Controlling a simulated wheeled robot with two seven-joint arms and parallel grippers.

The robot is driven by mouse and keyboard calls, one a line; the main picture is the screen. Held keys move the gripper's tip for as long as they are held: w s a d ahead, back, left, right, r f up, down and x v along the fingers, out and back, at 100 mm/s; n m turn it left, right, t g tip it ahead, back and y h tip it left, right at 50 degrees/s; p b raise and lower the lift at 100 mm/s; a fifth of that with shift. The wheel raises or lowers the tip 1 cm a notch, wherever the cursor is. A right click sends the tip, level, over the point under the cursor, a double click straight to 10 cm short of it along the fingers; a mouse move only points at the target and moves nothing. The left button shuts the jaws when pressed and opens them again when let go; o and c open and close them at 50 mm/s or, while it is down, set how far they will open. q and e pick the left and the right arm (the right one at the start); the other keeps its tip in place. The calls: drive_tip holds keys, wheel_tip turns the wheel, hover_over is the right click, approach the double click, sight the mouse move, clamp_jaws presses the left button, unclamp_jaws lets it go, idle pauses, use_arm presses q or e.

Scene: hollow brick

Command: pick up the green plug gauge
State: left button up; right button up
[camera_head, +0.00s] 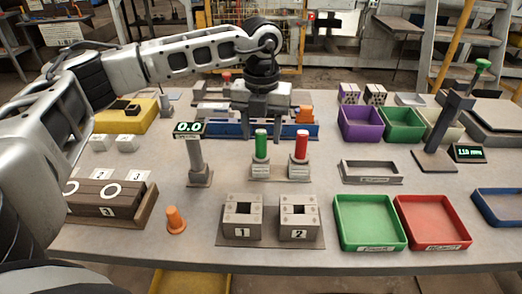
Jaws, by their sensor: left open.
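The green plug gauge (261,146) stands upright in a grey holder near the middle of the table. My left gripper (264,128) points down, open and empty, over the green gauge's top. Its fingers appear on either side of the green gauge; their exact height and depth relative to it are hard to tell. My right gripper is not in view.
Two hollow bricks marked 1 (242,217) and 2 (299,218) stand in front. Green (370,245) and red (433,244) trays lie front right. A blue rack (215,129) is behind.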

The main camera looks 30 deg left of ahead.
sight(261, 153)
use_arm(q)
drive_tip(key=shift+a+f, duration=0.15)
drive_tip(key=shift+f, duration=1.65)
drive_tip(key=shift+w, duration=0.1)
clamp_jaws()
